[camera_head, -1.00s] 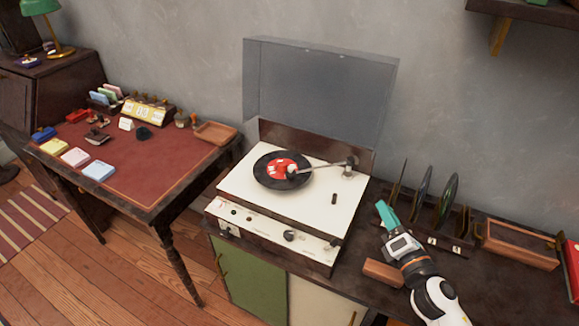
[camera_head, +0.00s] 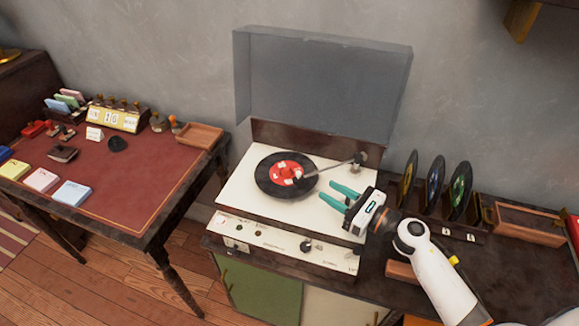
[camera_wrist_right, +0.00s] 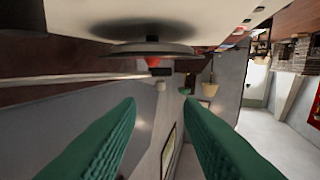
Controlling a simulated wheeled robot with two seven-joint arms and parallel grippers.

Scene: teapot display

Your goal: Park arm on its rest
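The record player (camera_head: 240,190) stands on a dark cabinet. A black record (camera_head: 266,186) with a red label lies on its platter. The thin tonearm (camera_head: 335,167) runs from its pivot (camera_head: 359,158) at the back right to the record, its head end over the red label. Whether it touches the record, I cannot tell. My right gripper (camera_head: 327,191) is open and empty over the player's right side, in front of the tonearm and apart from it. In the right wrist view, its green fingers (camera_wrist_right: 158,115) are spread, with the record's edge (camera_wrist_right: 140,50) beyond them. My left gripper is not in view.
The clear lid (camera_head: 320,85) stands raised behind the player. Records in a rack (camera_head: 436,190) stand to the right, near my right arm, with a wooden tray (camera_head: 528,224) beyond. A red-topped desk (camera_head: 150,190) stands to the left.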

